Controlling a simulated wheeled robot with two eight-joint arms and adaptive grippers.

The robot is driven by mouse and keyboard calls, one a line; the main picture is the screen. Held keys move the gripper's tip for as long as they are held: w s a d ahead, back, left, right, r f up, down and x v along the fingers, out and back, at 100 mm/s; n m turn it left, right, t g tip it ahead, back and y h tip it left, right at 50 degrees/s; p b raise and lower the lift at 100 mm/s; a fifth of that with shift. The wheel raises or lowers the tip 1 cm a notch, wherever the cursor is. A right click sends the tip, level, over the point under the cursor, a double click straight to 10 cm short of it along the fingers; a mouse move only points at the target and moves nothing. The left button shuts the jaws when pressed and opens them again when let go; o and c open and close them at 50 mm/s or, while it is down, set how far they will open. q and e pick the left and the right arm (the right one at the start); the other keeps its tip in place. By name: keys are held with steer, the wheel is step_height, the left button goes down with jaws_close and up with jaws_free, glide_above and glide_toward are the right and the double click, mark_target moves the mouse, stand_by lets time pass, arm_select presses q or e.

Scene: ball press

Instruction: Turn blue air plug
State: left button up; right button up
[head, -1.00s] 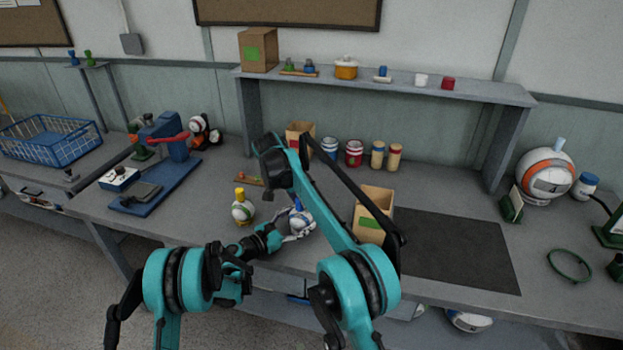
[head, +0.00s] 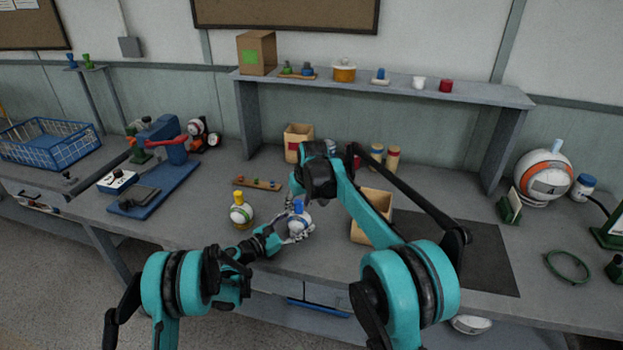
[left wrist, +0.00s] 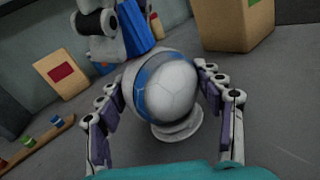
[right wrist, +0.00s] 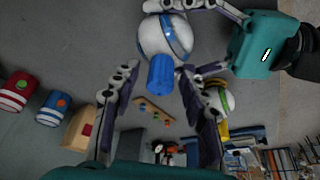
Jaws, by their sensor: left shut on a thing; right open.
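The ball (head: 299,222), white with blue bands, is near the table's front edge, with the blue air plug (head: 298,206) on top. My left gripper (left wrist: 160,85) is shut on the ball, its fingers on either side of it. In the right wrist view, the plug (right wrist: 160,75) points towards the camera, and the ball (right wrist: 165,38) is beyond it. My right gripper (right wrist: 156,80) is open, with its fingers on either side of the plug. I cannot tell whether they touch it. My right forearm partly hides that gripper in the head view.
A second ball with a yellow plug (head: 240,213) stands just left. A peg board (head: 257,184) lies behind. An open box (head: 374,207) is close on the right, next to a dark mat (head: 470,250). A blue press (head: 165,150) stands further left.

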steer(key=n+y, duration=0.1)
steer(key=n, duration=0.2)
steer(key=n+g, duration=0.1)
steer(key=n, duration=0.2)
steer(key=shift+g+y, duration=0.3)
steer(key=shift+y, duration=0.1)
steer(key=v, duration=1.2)
steer(key=shift+w+m, duration=0.2)
steer(key=shift+m, duration=0.2)
steer(key=shift+a, duration=0.1)
steer(key=s+a+n+t+h, duration=0.1)
steer(key=a+n+h, duration=0.1)
steer(key=n, duration=1)
steer(key=s+a+n+t+h, duration=0.1)
steer(key=a+n+h, duration=0.2)
steer(key=n, duration=0.9)
steer(key=x, duration=1.2)
steer(key=shift+s+f, duration=0.15)
